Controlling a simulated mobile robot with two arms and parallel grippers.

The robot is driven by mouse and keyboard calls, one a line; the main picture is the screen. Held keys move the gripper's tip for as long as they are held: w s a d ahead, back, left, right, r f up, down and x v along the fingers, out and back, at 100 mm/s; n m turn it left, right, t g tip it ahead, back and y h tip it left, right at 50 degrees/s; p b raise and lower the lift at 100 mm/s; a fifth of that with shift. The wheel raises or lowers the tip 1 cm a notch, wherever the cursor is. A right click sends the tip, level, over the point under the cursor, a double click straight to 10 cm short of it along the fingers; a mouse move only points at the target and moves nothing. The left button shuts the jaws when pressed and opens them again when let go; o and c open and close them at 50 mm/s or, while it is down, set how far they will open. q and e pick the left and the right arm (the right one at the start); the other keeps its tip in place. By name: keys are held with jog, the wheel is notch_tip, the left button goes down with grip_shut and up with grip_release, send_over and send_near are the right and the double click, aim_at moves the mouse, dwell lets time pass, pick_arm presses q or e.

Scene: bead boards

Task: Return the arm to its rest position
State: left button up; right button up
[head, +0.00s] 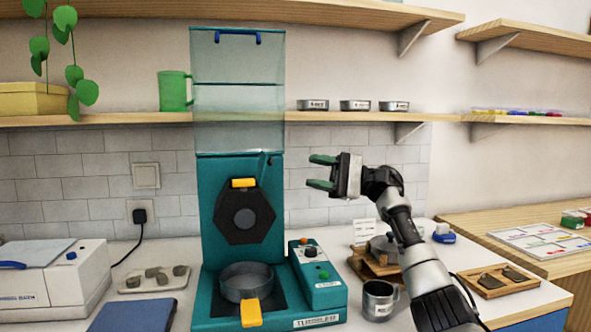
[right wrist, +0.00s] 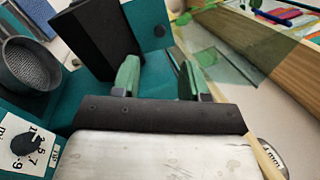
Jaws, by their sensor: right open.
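My right gripper (head: 322,172) is raised in the air to the right of the teal machine (head: 213,195), with its fingers pointing left. Its two green fingers are apart with nothing between them. In the right wrist view the fingers (right wrist: 158,80) are also spread and empty, with the teal machine behind them. My right arm reaches up from the lower right of the head view. My left gripper does not show in either view.
The machine has a clear hopper (head: 238,100), a dark pan (head: 247,277) and a control box (head: 318,272). A metal cup (head: 379,299) stands near my right arm. Shelves (head: 330,118) run behind, holding a green mug (head: 174,91) and tins. A white appliance (head: 60,280) sits left.

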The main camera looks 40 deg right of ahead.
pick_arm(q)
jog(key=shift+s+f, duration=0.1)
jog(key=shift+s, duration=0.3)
pick_arm(e)
jog(key=shift+v, duration=1.1)
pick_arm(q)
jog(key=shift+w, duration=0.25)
